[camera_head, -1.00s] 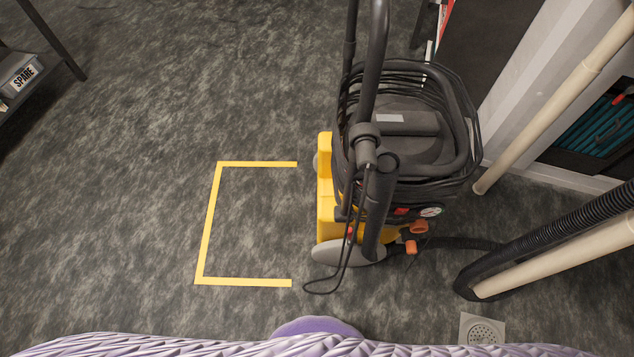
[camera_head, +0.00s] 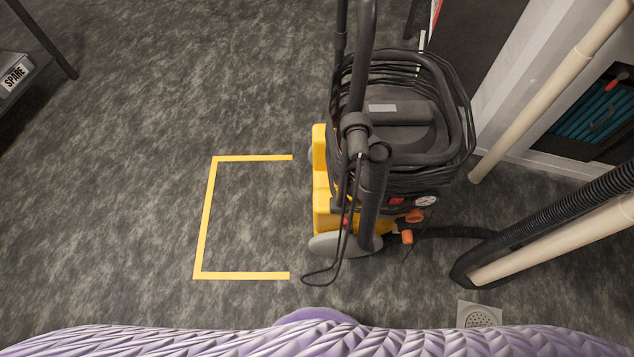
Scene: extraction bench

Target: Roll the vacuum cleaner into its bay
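The vacuum cleaner (camera_head: 325,208) stands upright on the grey floor, right of the bay. It has a yellow base, a black top with a coiled cable, a grey wheel and a tall black handle (camera_head: 365,60). The bay (camera_head: 204,218) is a yellow tape outline on the floor, open on its right side and empty. The vacuum cleaner is just right of the open side, outside the outline. Neither of my grippers shows in the head view, and nothing is seen holding the vacuum cleaner.
A black ribbed hose (camera_head: 560,212) and beige pipes (camera_head: 550,95) stand at the right, by a cabinet with a teal interior (camera_head: 590,120). A floor drain (camera_head: 478,316) lies at the lower right. A shelf with a SPARE box (camera_head: 15,76) is at the upper left. Floor left of the bay is clear.

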